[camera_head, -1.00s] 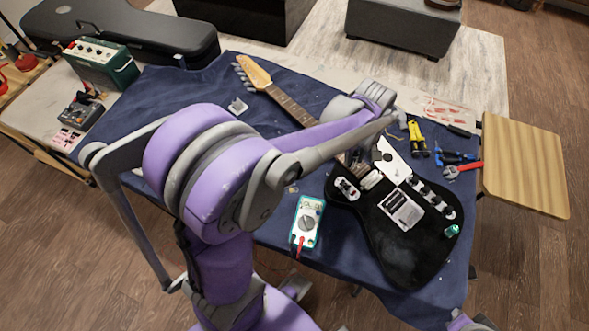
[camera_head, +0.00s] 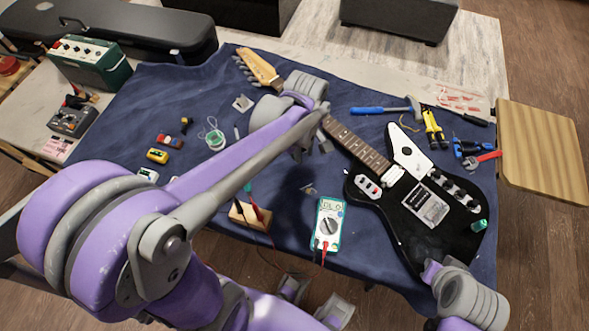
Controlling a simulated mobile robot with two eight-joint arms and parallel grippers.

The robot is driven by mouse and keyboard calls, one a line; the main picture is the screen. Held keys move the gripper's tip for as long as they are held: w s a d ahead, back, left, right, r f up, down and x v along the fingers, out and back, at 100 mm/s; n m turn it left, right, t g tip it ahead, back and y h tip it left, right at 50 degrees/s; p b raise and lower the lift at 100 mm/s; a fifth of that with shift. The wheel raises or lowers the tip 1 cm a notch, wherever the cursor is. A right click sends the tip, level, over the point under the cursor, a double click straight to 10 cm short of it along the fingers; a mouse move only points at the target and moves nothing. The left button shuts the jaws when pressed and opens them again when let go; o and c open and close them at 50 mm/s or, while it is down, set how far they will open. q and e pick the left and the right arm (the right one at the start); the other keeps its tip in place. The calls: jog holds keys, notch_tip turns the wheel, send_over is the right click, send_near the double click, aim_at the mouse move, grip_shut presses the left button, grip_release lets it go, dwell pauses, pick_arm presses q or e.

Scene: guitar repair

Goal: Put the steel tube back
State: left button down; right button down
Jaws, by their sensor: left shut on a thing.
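My left gripper (camera_head: 322,142) is over the middle of the blue mat, by the guitar's neck. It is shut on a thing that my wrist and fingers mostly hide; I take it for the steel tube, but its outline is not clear. A small grey piece (camera_head: 238,131) lies on the mat left of my forearm; I cannot tell what it is. My right arm shows only at the lower right corner, beside the guitar body, and its fingers are not visible.
The black guitar (camera_head: 430,235) lies on the blue mat (camera_head: 190,95), its neck passing beneath my left wrist. A green amplifier (camera_head: 90,62) stands left.

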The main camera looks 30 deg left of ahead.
pick_arm(q)
notch_tip(320, 180, down, 9)
jog(key=shift+r+b, duration=0.15)
jog(key=shift+b, duration=0.4)
jog(key=shift+f, duration=0.2)
jog(key=c, duration=0.6)
grip_release()
jog(key=shift+c, duration=0.2)
jog(key=shift+r, duration=0.15)
